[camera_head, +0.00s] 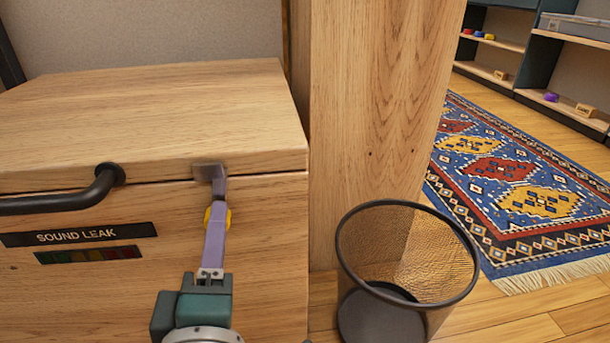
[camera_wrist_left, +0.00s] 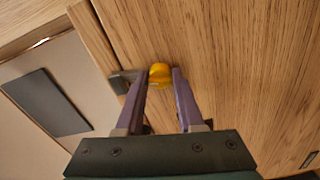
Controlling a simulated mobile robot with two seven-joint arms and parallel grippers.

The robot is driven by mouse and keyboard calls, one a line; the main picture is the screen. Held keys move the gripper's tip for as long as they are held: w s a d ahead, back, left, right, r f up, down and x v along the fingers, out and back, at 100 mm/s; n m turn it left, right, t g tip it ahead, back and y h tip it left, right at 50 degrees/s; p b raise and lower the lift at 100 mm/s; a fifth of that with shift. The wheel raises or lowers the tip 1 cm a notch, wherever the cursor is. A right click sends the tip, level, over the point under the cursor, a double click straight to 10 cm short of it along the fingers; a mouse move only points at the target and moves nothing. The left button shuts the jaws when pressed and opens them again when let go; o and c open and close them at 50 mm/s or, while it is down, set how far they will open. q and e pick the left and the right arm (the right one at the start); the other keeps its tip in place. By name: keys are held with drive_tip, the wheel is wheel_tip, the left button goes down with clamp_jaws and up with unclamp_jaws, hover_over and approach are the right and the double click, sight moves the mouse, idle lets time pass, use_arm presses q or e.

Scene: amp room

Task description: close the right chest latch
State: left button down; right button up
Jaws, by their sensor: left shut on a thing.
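The wooden chest (camera_head: 270,240) stands at the left with its lid (camera_head: 160,105) down and a thin dark seam below the lid's edge. The right chest latch has a grey metal part (camera_head: 209,172) at the lid seam and a yellow knob (camera_head: 207,216) below it on the front. My left gripper (camera_head: 218,206) reaches up to the latch and is shut on the yellow knob. In the left wrist view, the purple fingers of this gripper (camera_wrist_left: 160,82) lie on both sides of the yellow knob (camera_wrist_left: 160,70), with the grey latch metal (camera_wrist_left: 122,78) beside it. My right gripper is not in view.
A black bar handle (camera_head: 75,200) sticks out from the chest front, left of the latch. A wooden post (camera_head: 375,110) stands right of the chest. A mesh wastebasket (camera_head: 400,270) is on the floor, right of my left gripper. A patterned rug (camera_head: 520,180) lies beyond.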

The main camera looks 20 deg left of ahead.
use_arm(q)
drive_tip(key=shift+n, duration=1.1)
drive_tip(key=c, duration=0.6)
unclamp_jaws()
drive_tip(key=shift+o, duration=0.2)
